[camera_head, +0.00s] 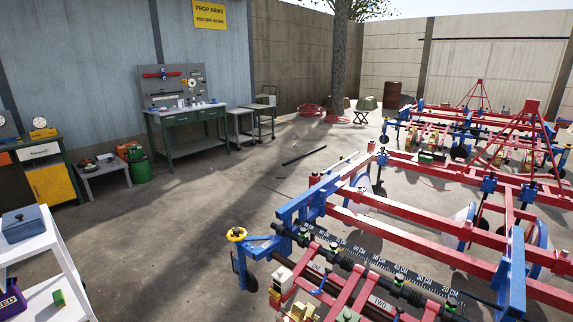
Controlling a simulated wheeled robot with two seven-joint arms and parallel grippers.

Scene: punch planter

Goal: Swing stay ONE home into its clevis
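The near planter frame of red and blue beams (425,245) fills the lower right. A black toolbar marked in CM (365,258) runs along it, with several clamps. A label reading TWO (379,304) shows among the red arms below the toolbar, near the bottom edge. I cannot make out a label reading ONE, so I cannot tell which part is stay ONE or where its clevis is. Neither of my grippers is in this view.
A second red and blue implement (460,130) stands behind. A green workbench (188,127) with a tool board stands by the wall. A white shelf (45,255) is at lower left. A dark bar (304,155) lies on the floor. The concrete left of the planter is mostly clear.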

